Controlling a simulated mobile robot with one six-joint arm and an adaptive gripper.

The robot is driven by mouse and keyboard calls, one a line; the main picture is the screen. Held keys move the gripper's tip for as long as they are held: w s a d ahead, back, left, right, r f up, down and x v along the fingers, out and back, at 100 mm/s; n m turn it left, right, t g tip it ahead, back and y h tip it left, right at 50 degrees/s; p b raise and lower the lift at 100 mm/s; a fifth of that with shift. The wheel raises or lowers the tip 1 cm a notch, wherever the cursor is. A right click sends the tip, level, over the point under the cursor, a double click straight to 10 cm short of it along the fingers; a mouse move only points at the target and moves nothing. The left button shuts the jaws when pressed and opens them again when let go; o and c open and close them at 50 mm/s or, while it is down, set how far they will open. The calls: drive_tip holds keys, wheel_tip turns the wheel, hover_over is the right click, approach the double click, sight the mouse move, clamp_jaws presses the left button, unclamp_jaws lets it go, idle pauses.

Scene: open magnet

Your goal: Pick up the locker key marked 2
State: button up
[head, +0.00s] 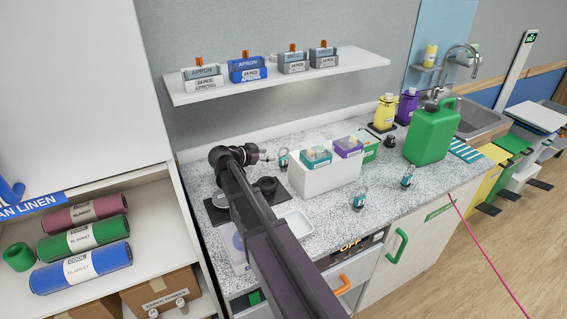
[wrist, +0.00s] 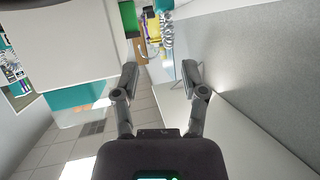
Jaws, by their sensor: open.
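Several small teal tags that look like the locker keys are on the speckled counter in the head view. One key (head: 283,158) is at the back left of the white block, one key (head: 359,198) is at the front, and one key (head: 407,180) is farther right. Their markings are too small to read, so I cannot tell which is 2. My gripper (head: 265,154) is above the counter's back left, close to the back left key in the picture. In the wrist view my gripper (wrist: 160,75) is open, with nothing held between its fingertips.
A white block (head: 318,182) carrying small boxes stands mid-counter. A green jug (head: 432,132), yellow bottle (head: 385,112) and purple bottle (head: 407,105) stand right. A shelf (head: 280,79) with apron boxes hangs above. Clear counter lies around the front key.

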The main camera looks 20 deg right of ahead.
sight(287, 153)
drive_tip(key=shift+b+x, duration=0.95)
drive_tip(key=shift+x, duration=2.05)
drive_tip(key=shift+d, duration=0.1)
drive_tip(key=b+x, duration=0.1)
drive_tip(key=x, duration=0.1)
drive_tip(key=b+x, duration=0.1)
drive_tip(key=x, duration=0.1)
drive_tip(key=shift+w+f, duration=0.2)
drive_tip(key=shift+w, duration=0.15)
drive_tip(key=shift+d+f, duration=0.1)
drive_tip(key=shift+d, duration=0.25)
clamp_jaws()
